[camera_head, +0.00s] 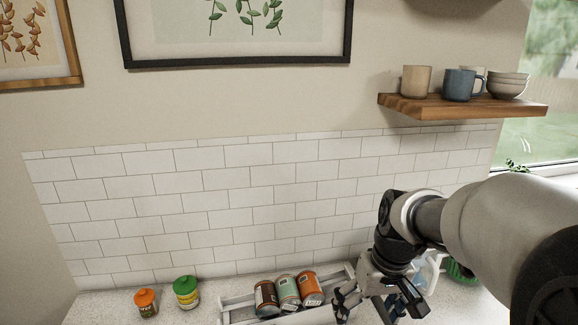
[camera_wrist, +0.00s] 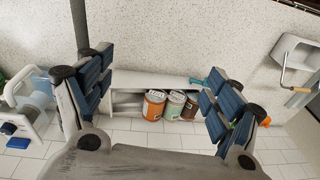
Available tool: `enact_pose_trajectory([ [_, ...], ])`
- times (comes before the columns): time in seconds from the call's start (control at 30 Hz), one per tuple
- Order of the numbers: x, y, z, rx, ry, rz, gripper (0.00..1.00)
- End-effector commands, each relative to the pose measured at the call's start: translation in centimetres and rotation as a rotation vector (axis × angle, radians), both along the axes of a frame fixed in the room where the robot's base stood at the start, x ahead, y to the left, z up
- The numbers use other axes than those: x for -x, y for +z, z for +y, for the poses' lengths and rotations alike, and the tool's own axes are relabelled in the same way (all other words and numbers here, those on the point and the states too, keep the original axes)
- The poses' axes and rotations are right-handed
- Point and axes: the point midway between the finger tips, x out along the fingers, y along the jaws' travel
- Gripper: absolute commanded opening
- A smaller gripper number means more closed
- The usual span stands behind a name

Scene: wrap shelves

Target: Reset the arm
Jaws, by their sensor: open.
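My gripper (camera_head: 378,305) hangs at the lower right in the head view, over the counter and just right of a white tray. In the wrist view its two blue-padded fingers (camera_wrist: 155,95) are spread wide with nothing held between them. The white tray (camera_head: 238,300) holds an orange can (camera_head: 309,288), a pale green can (camera_head: 287,292) and a dark brown can (camera_head: 266,298), all leaning. The wrist view shows the same orange can (camera_wrist: 154,104), green can (camera_wrist: 174,105) and brown can (camera_wrist: 190,106) beyond the fingers.
An orange-lidded jar (camera_head: 146,302) and a green-lidded jar (camera_head: 186,291) stand left of the tray. White and green items (camera_head: 440,265) sit behind my arm at the right. A wooden shelf (camera_head: 460,108) with cups and bowls juts out above. The tiled wall (camera_head: 200,200) closes the back.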

Motion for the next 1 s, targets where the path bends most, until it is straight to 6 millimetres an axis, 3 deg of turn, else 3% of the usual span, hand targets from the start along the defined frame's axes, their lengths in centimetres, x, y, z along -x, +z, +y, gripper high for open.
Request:
enact_pose_trajectory([
  [0.23, 9.0, 1.8, 1.1, 0.036, -0.06, -0.128, 0.84],
  [0.4, 14.8, 0.8, 1.3, 0.049, -0.104, -0.21, 0.84],
  [0.5, 17.2, -0.2, 1.4, 0.052, -0.125, -0.248, 0.84],
  [0.7, 19.4, -1.4, 1.3, 0.054, -0.148, -0.285, 0.84],
  [1.0, 19.6, -1.4, 1.3, 0.054, -0.151, -0.287, 0.84],
])
